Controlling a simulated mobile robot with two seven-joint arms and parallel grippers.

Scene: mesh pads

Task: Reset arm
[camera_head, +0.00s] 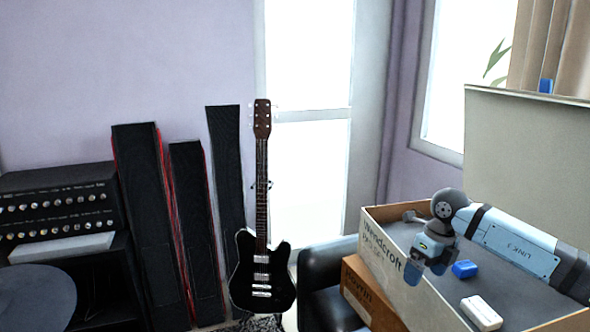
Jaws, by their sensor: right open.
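My right arm (515,245) comes in from the right edge, over an open box (425,292) with printed lettering on its front wall. My right gripper (414,272) points down near the box's front left wall. It is open, and nothing shows between its fingers. A blue block (465,269) and a white block (481,313) lie inside the box, to the right of the gripper and apart from it. My left gripper is not in the picture.
A brown carton (368,290) and a black chair (320,285) stand left of the box. A tall beige panel (530,140) rises behind it. A black guitar (262,270), tall dark panels (150,220) and an amplifier rack (60,215) stand further left.

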